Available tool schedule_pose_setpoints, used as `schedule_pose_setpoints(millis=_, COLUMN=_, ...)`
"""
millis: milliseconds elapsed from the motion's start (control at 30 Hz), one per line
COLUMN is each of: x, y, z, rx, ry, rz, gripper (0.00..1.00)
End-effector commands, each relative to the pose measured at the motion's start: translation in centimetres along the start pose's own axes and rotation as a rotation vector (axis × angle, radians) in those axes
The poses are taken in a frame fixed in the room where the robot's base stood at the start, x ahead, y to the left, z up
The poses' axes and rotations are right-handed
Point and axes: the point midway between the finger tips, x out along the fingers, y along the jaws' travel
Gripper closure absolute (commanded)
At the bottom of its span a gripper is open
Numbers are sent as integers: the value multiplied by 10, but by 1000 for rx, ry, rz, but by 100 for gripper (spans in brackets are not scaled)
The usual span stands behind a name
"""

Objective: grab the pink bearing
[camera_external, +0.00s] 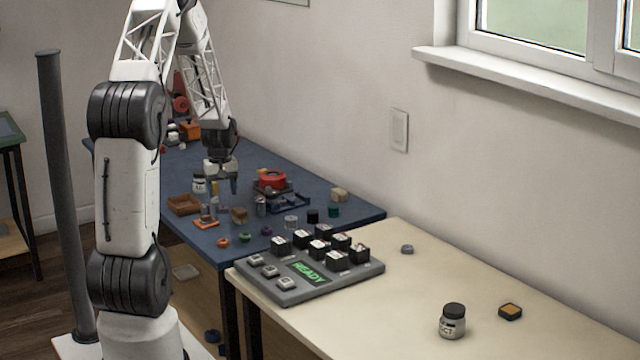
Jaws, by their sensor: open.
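My gripper (222,188) points down over the blue table (320,190), with its two fingers apart. It is above the cluster of small parts near the table's middle. I cannot pick out a clearly pink bearing in this view. Small round pieces lie near the table's front edge: an orange-red one (222,242), a green one (245,237) and a purple one (266,230). They are too small to tell their type. Some parts under and behind the gripper are partly hidden. I cannot tell whether anything is between the fingers.
A brown tray (183,206) and a white jar (198,183) stand left of my gripper. A red round part (271,180) stands to its right. A grey panel (310,278) with several switches spans the near corner of the cream table (400,310), which has much free room.

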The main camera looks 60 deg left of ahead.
Motion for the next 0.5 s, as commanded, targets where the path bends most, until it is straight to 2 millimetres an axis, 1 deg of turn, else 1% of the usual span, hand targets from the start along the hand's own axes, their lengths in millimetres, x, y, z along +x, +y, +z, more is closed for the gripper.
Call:
schedule_pose_setpoints(millis=133, x=4, y=0, z=0, rx=0, ry=-1, rz=-1, gripper=36)
schedule_pose_setpoints(millis=233, x=11, y=1, z=0, rx=0, ry=-1, rz=0, gripper=36)
schedule_pose_setpoints(millis=500, x=38, y=2, z=0, rx=0, ry=-1, rz=-1, gripper=36)
